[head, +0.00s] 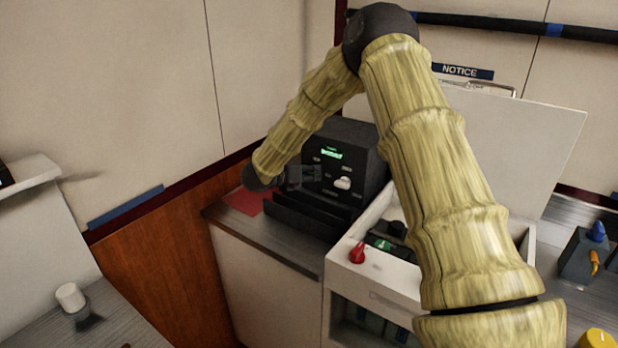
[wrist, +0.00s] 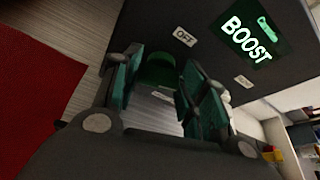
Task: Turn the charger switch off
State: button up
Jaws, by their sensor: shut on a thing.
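The charger (head: 340,140) is a black box with a lit green display and a white knob (head: 342,184) on its front, at the back corner of the counter. In the wrist view its dark face carries an OFF label (wrist: 185,37) and a green BOOST label (wrist: 247,38). My gripper (head: 308,176) is at the charger's front. In the wrist view my gripper (wrist: 160,88) has its teal-padded fingers on either side of a dark green part, seemingly the charger switch (wrist: 158,68), and is shut on it. The switch's exact setting is hard to tell.
A red mat (head: 243,201) lies left of the charger. A white open-lidded box (head: 385,272) with a red knob (head: 357,253) stands to the right, partly behind my arm. A blue-and-orange-knobbed block (head: 578,258) is far right. A white cylinder (head: 70,297) stands at left.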

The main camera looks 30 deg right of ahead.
jog(key=n, duration=0.1)
jog(key=n+g+h+b, duration=0.1)
jog(key=shift+w+a+f+n+g, duration=0.15)
jog(key=shift+w+f+n+g, duration=0.05)
jog(key=shift+f+n+g, duration=0.1)
jog(key=shift+w+n+g+h+b, duration=0.1)
jog(key=shift+n+g+h+b, duration=0.45)
jog(key=shift+n+b, duration=0.5)
jog(key=o, duration=1)
jog(key=shift+r+p, duration=0.1)
jog(key=shift+p, duration=0.3)
